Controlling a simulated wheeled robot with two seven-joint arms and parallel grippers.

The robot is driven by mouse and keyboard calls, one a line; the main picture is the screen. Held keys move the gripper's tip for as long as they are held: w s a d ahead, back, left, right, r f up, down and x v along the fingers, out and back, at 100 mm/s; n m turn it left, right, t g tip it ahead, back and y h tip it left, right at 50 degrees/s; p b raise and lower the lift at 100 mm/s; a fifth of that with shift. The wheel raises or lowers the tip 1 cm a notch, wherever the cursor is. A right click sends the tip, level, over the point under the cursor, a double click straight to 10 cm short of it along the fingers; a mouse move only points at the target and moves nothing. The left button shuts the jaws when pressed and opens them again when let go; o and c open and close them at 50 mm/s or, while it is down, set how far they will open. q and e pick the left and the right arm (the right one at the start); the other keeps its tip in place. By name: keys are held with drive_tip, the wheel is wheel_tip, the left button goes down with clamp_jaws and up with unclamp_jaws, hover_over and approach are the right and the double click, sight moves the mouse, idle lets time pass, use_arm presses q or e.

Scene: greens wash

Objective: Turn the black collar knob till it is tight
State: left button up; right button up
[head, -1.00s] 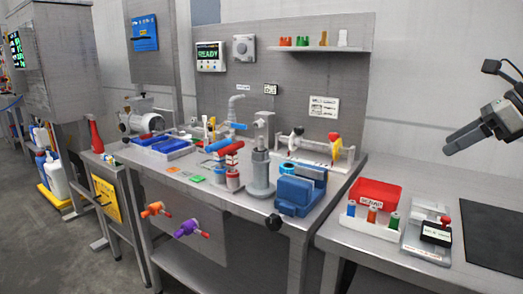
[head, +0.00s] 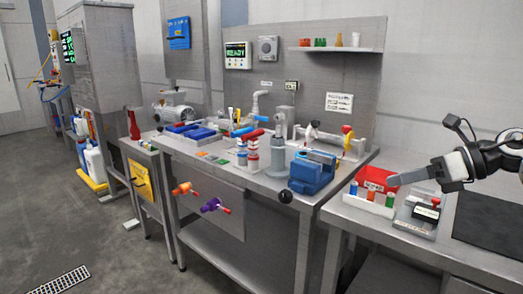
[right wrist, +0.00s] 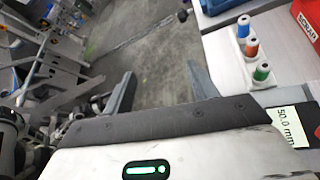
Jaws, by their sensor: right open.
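A round black knob (head: 285,196) sticks out at the front of the blue vise (head: 312,172), near the workbench's front edge. I cannot tell whether it is the collar knob; no other black knob is clear at this size. My right gripper (head: 382,180) is at the right, over the side table and well apart from the black knob. In the right wrist view its two grey fingers (right wrist: 158,76) are spread, with only floor showing between them. My left gripper is not in view.
On the side table, a red bin (head: 376,177), a rack with several coloured bottles (head: 370,199) and a small gauge (head: 427,212) lie close under my right gripper. Red-capped cylinders (head: 252,150) stand left of the post.

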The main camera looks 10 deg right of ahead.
drive_tip(key=s+a+f+m+t+y+p, duration=0.1)
drive_tip(key=a+f+m+t+y, duration=0.15)
drive_tip(key=a+f+m, duration=0.55)
drive_tip(key=s+a+f+m+t+y, duration=0.15)
drive_tip(key=a+f+m+t, duration=0.25)
drive_tip(key=a+m, duration=0.45)
drive_tip(key=s+a+f+m+g+h, duration=0.1)
drive_tip(key=s+a+f+m+h, duration=0.1)
drive_tip(key=s+f+m, duration=0.4)
drive_tip(key=s+a+f+m+g+h+p, duration=0.1)
drive_tip(key=s+a+f+m+h, duration=0.2)
drive_tip(key=m, duration=0.7)
drive_tip(key=s+a+f+m+g+h, duration=0.1)
drive_tip(key=s+a+f+m+h, duration=0.1)
drive_tip(key=s+f+m+h, duration=0.3)
drive_tip(key=s+f+m, duration=0.3)
drive_tip(key=s+f, duration=0.1)
drive_tip(key=f, duration=0.1)
drive_tip(key=shift+a+f+h, duration=0.25)
drive_tip(key=shift+f+h, duration=0.05)
drive_tip(key=shift+h, duration=0.1)
